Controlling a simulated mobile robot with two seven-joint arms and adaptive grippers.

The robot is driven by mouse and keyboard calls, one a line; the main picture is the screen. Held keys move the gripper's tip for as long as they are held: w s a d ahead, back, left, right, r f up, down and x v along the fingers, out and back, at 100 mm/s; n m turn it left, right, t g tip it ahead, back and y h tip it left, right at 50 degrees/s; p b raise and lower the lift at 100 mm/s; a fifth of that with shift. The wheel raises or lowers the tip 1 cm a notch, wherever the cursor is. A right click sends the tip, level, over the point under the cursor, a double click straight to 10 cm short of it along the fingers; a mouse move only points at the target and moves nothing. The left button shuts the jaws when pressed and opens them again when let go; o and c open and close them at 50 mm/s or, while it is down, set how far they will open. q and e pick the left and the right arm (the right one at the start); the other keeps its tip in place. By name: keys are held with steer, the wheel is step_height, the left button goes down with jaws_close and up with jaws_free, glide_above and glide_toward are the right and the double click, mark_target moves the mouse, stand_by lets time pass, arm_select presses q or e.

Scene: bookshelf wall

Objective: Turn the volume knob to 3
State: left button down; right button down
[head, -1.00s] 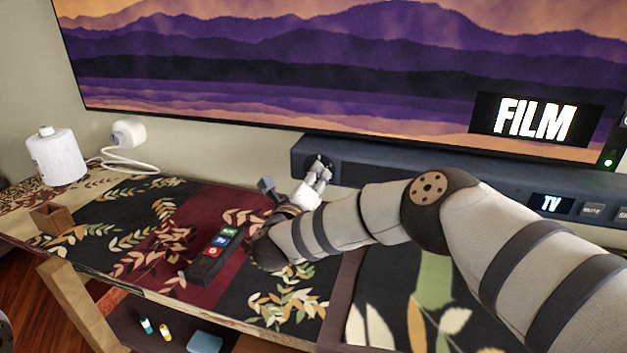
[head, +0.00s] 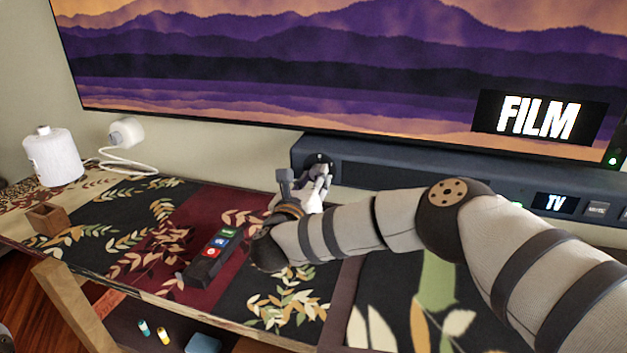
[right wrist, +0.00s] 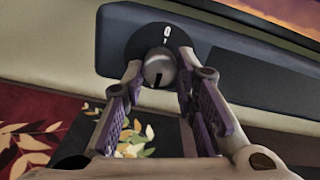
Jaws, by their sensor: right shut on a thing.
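The volume knob is at the left end of the dark soundbar (head: 420,183) under the screen. In the right wrist view the knob (right wrist: 159,70) is a silver-grey cap with a dark line on its lower part. It sits on a round black dial plate (right wrist: 148,38), where a white "0" and a tick show above the knob. My right gripper (head: 318,178) reaches the knob from the front. In the right wrist view its fingers (right wrist: 160,72) are shut on the knob, one on each side. Other dial numbers cannot be made out.
A black remote (head: 210,257) with coloured buttons lies on the patterned cabinet top. A white cylinder (head: 52,157), a white plug (head: 126,132) with cable and a small brown box (head: 45,218) stand at the left. The screen (head: 330,70) is just above the soundbar.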

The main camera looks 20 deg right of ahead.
stand_by(0.5)
steer(key=c, duration=1.3)
jaws_free()
steer(key=shift+a, duration=0.1)
steer(key=v, duration=1.2)
